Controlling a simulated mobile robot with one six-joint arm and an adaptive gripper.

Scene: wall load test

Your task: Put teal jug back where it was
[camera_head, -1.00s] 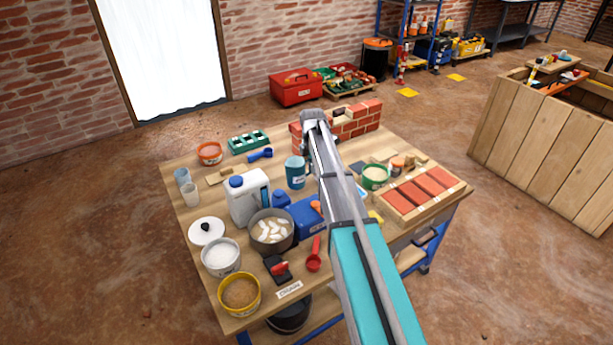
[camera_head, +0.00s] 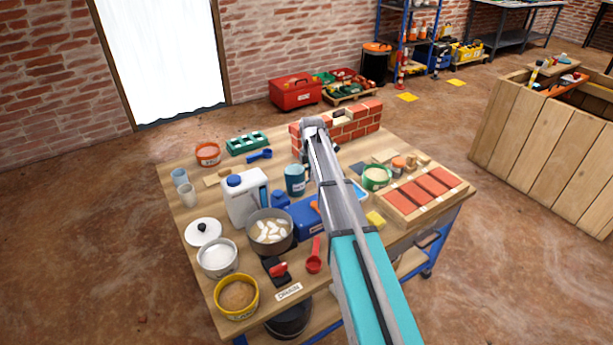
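The teal jug (camera_head: 295,180) stands upright near the middle of the workbench, just left of my arm. It is behind the blue jerrycan and right of the white jerrycan. Its right side is close to my arm's wrist, and I cannot tell whether its base touches the bench. My arm's grey wrist end (camera_head: 313,127) is above and slightly right of the jug, in front of the brick wall piece. My gripper's fingers are hidden behind the wrist and forearm, so their hold on the jug cannot be seen.
A small brick wall (camera_head: 360,122) stands behind. A green tub (camera_head: 376,178) and brick tray (camera_head: 385,205) are right. Bare wood shows left of the jug.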

